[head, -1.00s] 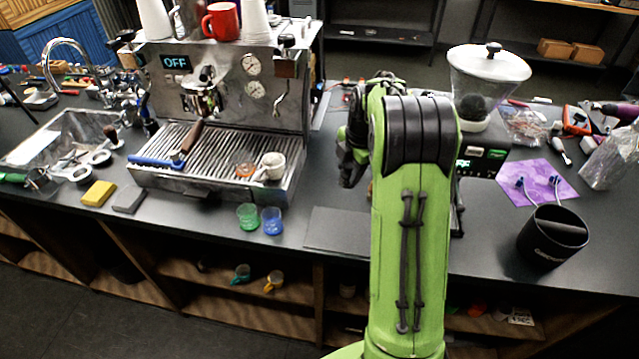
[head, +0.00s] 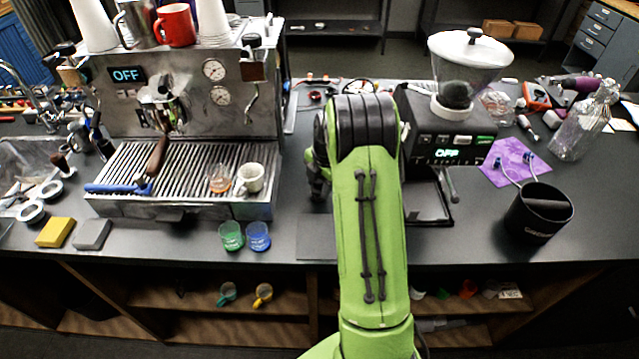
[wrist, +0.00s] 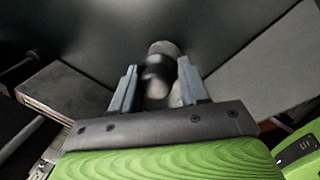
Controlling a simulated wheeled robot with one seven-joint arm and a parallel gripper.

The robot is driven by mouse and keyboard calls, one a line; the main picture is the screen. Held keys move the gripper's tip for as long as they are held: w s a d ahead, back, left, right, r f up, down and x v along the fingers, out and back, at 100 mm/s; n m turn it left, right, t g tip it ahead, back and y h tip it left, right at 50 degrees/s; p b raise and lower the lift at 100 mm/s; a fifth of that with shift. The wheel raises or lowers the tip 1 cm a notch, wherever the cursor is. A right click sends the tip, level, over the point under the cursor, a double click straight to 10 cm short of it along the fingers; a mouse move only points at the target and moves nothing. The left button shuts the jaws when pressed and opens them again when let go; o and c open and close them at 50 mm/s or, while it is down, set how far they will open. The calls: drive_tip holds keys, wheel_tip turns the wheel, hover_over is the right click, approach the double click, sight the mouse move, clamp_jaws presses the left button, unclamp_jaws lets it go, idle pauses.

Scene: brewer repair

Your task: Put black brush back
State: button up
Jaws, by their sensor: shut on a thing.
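My gripper (wrist: 157,66) shows in the wrist view with its two grey fingers shut on a dark, rounded, blurred thing that I take to be the black brush (wrist: 158,74). Its rounded end points away from the wrist, and its lower part is hidden by the gripper body. The arm reaches over the counter between the espresso machine (head: 185,90) and the grinder (head: 450,135).
A grey mat (head: 316,238) lies at the counter's front edge near my arm. A black knock box (head: 535,222) and purple cloth (head: 512,162) are to the right. Bare counter (head: 465,230) lies between.

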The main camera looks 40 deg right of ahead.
drive_tip(key=shift+f, duration=0.15)
drive_tip(key=o, duration=1)
